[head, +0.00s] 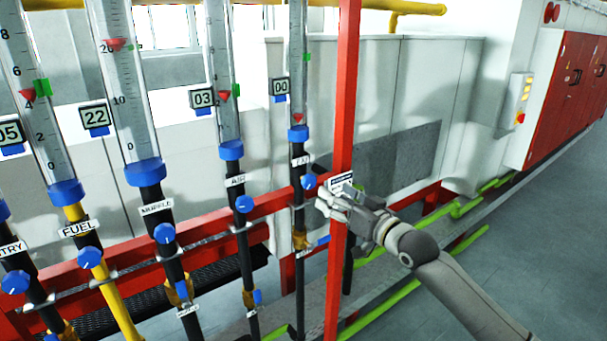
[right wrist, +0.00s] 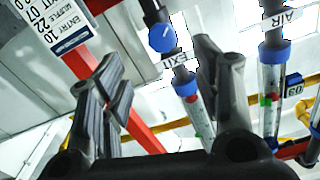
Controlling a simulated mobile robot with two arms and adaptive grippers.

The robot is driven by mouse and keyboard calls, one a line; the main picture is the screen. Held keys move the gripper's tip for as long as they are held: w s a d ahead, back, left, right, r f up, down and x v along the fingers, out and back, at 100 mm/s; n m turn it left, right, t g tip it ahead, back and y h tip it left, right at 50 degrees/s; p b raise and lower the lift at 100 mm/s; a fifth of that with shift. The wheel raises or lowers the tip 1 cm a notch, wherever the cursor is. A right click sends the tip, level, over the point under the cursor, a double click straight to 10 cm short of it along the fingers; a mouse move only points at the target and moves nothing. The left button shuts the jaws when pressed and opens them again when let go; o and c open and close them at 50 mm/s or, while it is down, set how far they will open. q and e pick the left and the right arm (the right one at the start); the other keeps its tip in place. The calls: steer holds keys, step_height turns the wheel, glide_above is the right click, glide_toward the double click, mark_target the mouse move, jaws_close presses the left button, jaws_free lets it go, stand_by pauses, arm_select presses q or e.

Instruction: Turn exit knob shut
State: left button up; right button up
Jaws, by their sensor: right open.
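The exit knob (head: 309,182) is a small blue dial on the black pipe below the rightmost flow tube, under a small white label. In the right wrist view the exit knob (right wrist: 162,38) shows beside the EXIT label (right wrist: 175,60), beyond and between my finger tips. My right gripper (head: 335,203) is open and empty, just right of the knob by the red upright post. Its two dark fingers also show in the right wrist view (right wrist: 160,80), apart from the knob. The exit display (head: 279,87) reads 00, with the red float low in the tube. My left gripper is out of view.
The AIR knob (head: 244,203), muffle knob (head: 164,233) and fuel knob (head: 89,257) are to the left. Open grey floor (head: 540,240) lies at right.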

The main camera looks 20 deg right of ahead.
mark_target(311, 183)
steer(key=p+x, duration=0.2)
steer(key=x, duration=0.6)
steer(key=shift+w+a, duration=0.3)
steer(key=shift+x, duration=0.8)
steer(key=shift+c, duration=0.2)
steer(key=c, duration=1)
